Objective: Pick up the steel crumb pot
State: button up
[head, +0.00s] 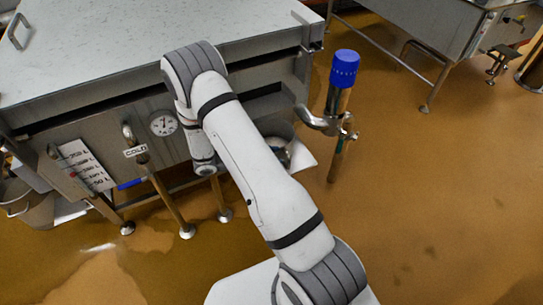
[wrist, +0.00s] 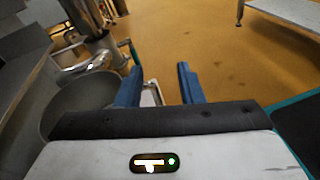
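A round grey steel pot (wrist: 75,108), which looks like the crumb pot, is at the left in the wrist view, with its mouth open upward. My gripper (wrist: 160,68) is open, its two blue fingers apart, just to the right of the pot in that view. A small pale object shows between the fingers; I cannot tell what it is or whether it is touched. In the head view a round steel vessel (head: 276,128), probably the same pot, shows beside the steel vat, partly hidden by my arm. My gripper is mostly hidden there.
The steel vat (head: 110,45) with dial and pipes fills the left. A blue-capped pipe valve (head: 343,70) stands right of the pot. A white flat surface (head: 304,155) shows by the pot. A bucket (head: 20,198) is far left. The brown floor (head: 430,210) at right is clear.

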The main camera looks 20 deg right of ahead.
aim_at(289, 166)
jog(key=f+n+t, duration=0.1)
jog(key=f, duration=0.2)
jog(key=w+f+n+t+h+b, duration=0.1)
jog(key=f, duration=0.3)
jog(key=f+n+t+h+b, duration=0.1)
jog(key=f, duration=0.2)
jog(key=shift+w+a+f+n, duration=0.2)
jog(key=shift+a+n, duration=0.1)
jog(key=shift+n, duration=0.1)
jog(key=shift+d+f, duration=0.2)
jog(key=d+b, duration=0.1)
jog(key=d, duration=0.6)
jog(key=shift+d+r+b, duration=0.1)
jog(key=shift+d+b, duration=0.1)
jog(key=shift+b, duration=0.1)
jog(key=shift+c, duration=0.5)
jog(key=shift+s, duration=0.1)
grip_shut()
